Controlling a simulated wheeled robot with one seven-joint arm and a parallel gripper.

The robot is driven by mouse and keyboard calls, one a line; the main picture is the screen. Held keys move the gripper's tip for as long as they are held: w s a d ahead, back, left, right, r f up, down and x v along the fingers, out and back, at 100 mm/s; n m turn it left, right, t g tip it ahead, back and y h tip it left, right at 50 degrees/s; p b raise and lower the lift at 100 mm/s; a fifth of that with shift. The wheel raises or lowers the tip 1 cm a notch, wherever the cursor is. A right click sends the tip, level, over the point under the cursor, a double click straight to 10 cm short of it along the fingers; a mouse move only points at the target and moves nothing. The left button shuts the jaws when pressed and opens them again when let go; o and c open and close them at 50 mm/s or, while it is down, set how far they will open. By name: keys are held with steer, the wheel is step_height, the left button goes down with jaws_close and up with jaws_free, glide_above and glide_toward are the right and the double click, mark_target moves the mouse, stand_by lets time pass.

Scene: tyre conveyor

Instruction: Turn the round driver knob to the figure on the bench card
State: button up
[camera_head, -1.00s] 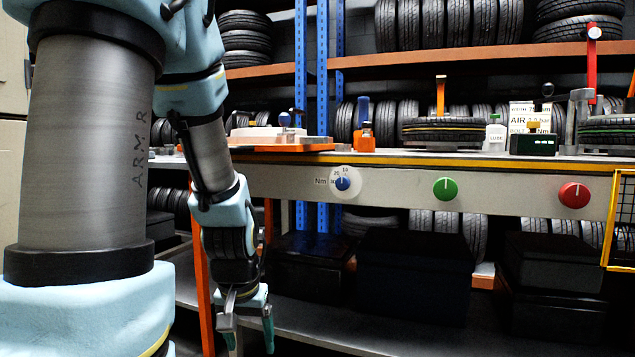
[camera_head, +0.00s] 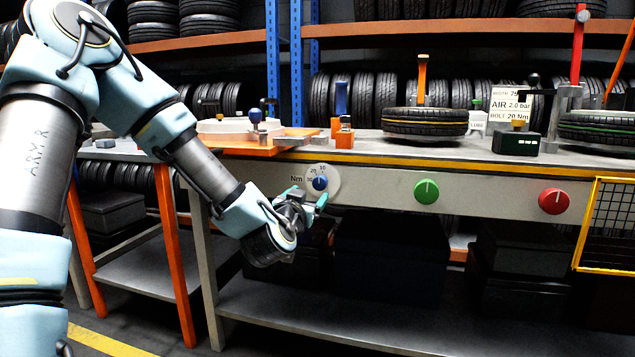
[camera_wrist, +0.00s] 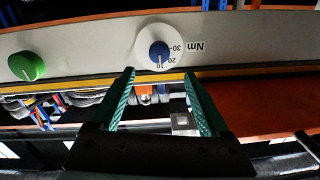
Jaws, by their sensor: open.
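The round driver knob (camera_head: 320,183) is blue on a white dial marked Nm with 10, 20 and 30, set in the bench's front panel. The wrist view shows the knob (camera_wrist: 159,52) upside down, its white line pointing about at the 10. The bench card (camera_head: 510,95) stands on the bench and reads AIR 2.0 bar and BOLT 20 Nm. My gripper (camera_head: 307,197) is open and empty, just in front of and below the knob. In the wrist view my gripper's teal fingers (camera_wrist: 158,73) are apart, with the knob beyond their tips and not between them.
A green knob (camera_head: 426,191) and a red knob (camera_head: 553,201) sit further right on the same panel (camera_head: 375,188). A yellow mesh guard (camera_head: 608,225) is at the far right. Tyres and an orange block (camera_head: 344,138) stand on the bench above.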

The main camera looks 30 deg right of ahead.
mark_target(319, 184)
steer(key=x, duration=0.9)
steer(key=shift+w+d, duration=0.15)
steer(key=shift+d, duration=0.1)
jaws_close()
